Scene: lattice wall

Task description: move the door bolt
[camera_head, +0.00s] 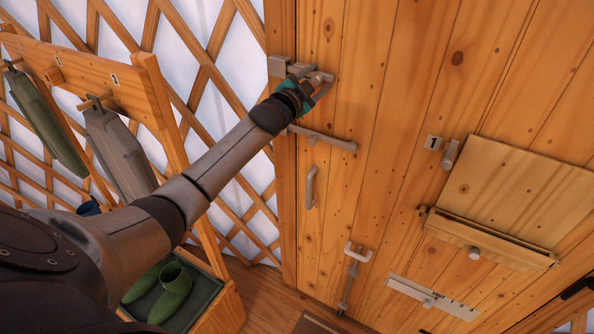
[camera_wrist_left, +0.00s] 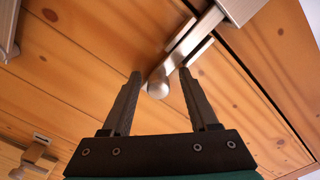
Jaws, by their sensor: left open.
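The door bolt (camera_head: 298,69) is a grey metal bar at the top left of the wooden door, by the door frame. In the wrist view the bolt (camera_wrist_left: 183,55) runs from a metal keeper (camera_wrist_left: 240,8) at the upper right down to a rounded knob (camera_wrist_left: 158,88). My left gripper (camera_head: 322,88) is at the bolt and partly covers it in the head view. In the wrist view the left gripper (camera_wrist_left: 160,73) is open, with one finger on each side of the knob and gaps showing. My right gripper is not in view.
Below the bolt on the door are a metal lever bar (camera_head: 322,138), a pull handle (camera_head: 311,187) and a lower vertical bolt (camera_head: 349,277). A hinged wooden flap (camera_head: 515,190) is at the right. A wooden rack (camera_head: 110,85) with hanging items stands at the left.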

